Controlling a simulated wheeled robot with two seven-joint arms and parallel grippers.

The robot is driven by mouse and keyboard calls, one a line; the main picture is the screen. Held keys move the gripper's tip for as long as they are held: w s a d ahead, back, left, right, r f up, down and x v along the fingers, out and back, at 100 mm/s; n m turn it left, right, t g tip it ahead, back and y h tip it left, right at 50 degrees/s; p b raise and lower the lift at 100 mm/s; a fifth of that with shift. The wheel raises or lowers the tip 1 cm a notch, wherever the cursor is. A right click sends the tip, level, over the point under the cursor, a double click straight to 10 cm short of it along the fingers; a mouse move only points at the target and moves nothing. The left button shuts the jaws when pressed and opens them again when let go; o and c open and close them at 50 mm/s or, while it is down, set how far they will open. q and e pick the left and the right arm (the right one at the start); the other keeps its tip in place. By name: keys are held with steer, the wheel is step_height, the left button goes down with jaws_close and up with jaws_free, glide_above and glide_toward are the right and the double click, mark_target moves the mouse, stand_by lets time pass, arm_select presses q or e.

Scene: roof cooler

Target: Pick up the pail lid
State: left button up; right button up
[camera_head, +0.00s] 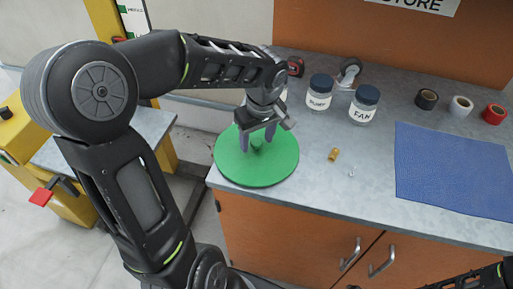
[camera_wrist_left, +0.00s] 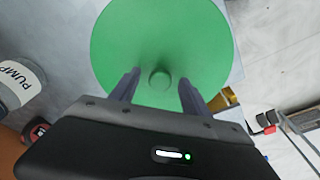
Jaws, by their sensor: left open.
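The pail lid (camera_head: 257,168) is a round green disc with a small green knob in its middle. It lies at the left end of the grey counter in the head view, with its edge by the counter's front left corner. It also shows in the left wrist view (camera_wrist_left: 125,50), with its knob (camera_wrist_left: 159,79) between the fingers. My left gripper (camera_head: 257,143) is open over the lid, its fingers pointing down on either side of the knob. In the left wrist view the fingers (camera_wrist_left: 158,82) stand apart from the knob.
Jars labelled PUMP (camera_head: 319,92) and FAN (camera_head: 364,104) stand behind the lid, near a caster (camera_head: 349,72). A small brass fitting (camera_head: 333,155) lies to the right. A blue mat (camera_head: 452,170) and tape rolls (camera_head: 460,106) are farther right. Counter between lid and mat is mostly clear.

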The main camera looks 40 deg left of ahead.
stand_by(0.6)
arm_select(q)
jaws_close()
stand_by(0.4)
